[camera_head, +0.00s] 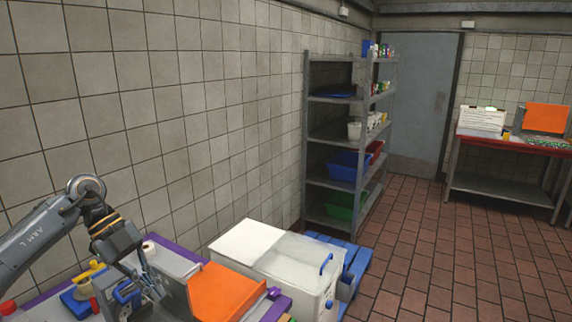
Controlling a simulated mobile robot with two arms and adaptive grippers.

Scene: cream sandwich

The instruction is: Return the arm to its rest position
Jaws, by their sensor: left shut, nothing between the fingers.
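My left arm comes in from the lower left, bent at the elbow with the forearm pointing down. My left gripper (152,288) is shut and empty. It hangs above the near counter, between a blue item (126,292) and an orange panel (222,291), which stands tilted at the counter's right part. I cannot tell whether the fingertips touch anything. My right arm and right gripper do not show.
The counter has a purple edge (172,244) and carries yellow, red and blue items. A metal shelf rack (306,130) stands against the wall. A red-topped table (515,146) is far right. The tiled floor is clear.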

